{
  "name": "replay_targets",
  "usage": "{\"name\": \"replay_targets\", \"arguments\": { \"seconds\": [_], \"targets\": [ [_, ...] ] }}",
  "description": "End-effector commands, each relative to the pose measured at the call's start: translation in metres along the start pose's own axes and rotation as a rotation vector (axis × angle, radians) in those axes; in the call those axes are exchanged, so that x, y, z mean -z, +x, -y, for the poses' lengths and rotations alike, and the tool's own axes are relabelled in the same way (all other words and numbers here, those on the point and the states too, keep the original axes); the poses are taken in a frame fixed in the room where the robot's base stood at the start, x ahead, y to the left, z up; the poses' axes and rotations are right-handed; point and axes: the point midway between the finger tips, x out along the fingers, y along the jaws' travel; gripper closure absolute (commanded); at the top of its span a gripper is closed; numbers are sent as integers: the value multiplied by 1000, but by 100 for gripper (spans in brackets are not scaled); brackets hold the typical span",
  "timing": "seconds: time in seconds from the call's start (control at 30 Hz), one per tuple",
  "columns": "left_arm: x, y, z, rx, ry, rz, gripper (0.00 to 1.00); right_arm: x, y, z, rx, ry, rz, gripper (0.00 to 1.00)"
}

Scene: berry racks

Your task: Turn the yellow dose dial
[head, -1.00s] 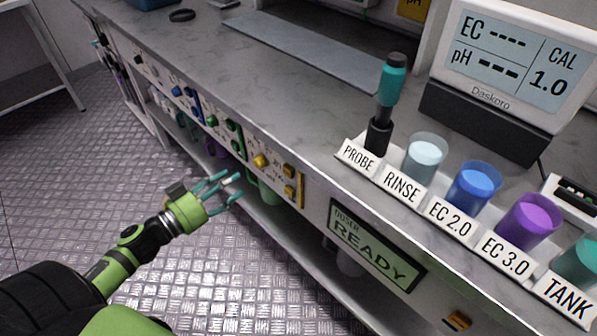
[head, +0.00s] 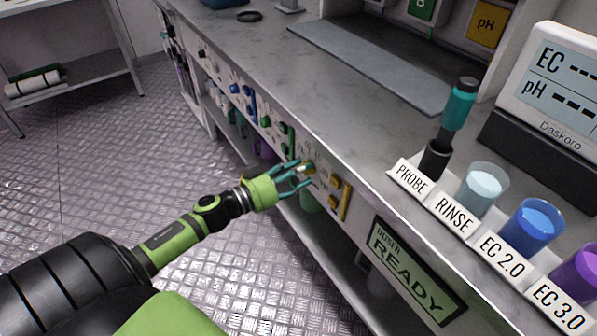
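The yellow dose dial (head: 309,169) is on the front panel of the bench, left of two yellow buttons (head: 335,182). My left gripper (head: 303,177) reaches in from the left, its teal fingers spread apart at the dial. The fingers partly cover the dial, and I cannot tell whether they touch it. The doser display (head: 414,272) on the panel to the right reads READY. My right gripper is not in view.
Green knobs (head: 265,122) and blue knobs (head: 234,89) sit farther left on the panel. On the bench top stand the teal probe (head: 460,103) and the rinse cup (head: 482,190), blue cup (head: 531,225) and purple cup (head: 582,273). The metal floor beside the bench is clear.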

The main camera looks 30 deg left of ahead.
Motion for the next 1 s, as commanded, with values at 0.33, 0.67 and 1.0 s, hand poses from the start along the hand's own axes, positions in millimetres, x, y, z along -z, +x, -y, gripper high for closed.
{"name": "replay_targets", "arguments": {
  "seconds": [0.33,0.67,1.0],
  "targets": [
    [0,0,0,0,3,0,100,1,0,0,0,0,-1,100],
    [1,0,0,1,117,-1,100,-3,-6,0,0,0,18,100],
    [2,0,0,1,411,-1,100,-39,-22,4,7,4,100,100]
  ]
}}
